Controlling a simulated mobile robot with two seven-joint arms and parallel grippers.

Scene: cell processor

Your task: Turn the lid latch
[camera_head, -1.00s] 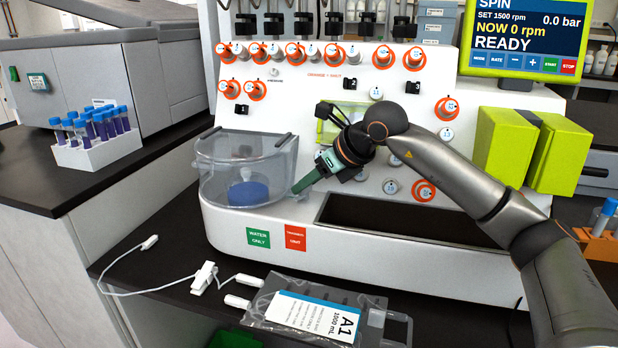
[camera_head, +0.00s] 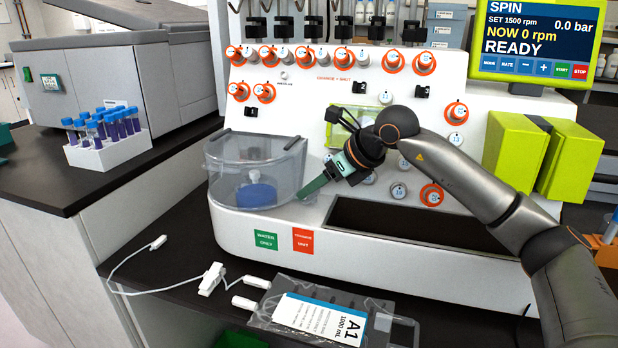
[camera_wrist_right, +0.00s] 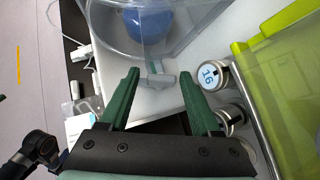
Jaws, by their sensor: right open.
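The lid latch (camera_wrist_right: 158,79) is a small grey, translucent T-shaped handle at the rim of the clear lid (camera_wrist_right: 120,5). In the right wrist view it lies between and just beyond my fingertips, with no clear contact. In the head view the clear round chamber (camera_head: 225,185) with a blue disc (camera_head: 256,195) inside sits at the machine's left. My right gripper (camera_head: 304,192) is at the chamber's right side, fingers open, pointing down-left. Its green fingers hide the latch there. A teal piece at the far left edge may be my left gripper; its state is unclear.
A knob marked 16 (camera_wrist_right: 211,75) is close beside the right finger. A yellow-green frame (camera_wrist_right: 280,25) stands farther right. A dark trough (camera_head: 400,222) lies right of the gripper. A bag labelled A1 (camera_head: 320,318) and white tubing clips (camera_head: 211,279) lie on the counter in front.

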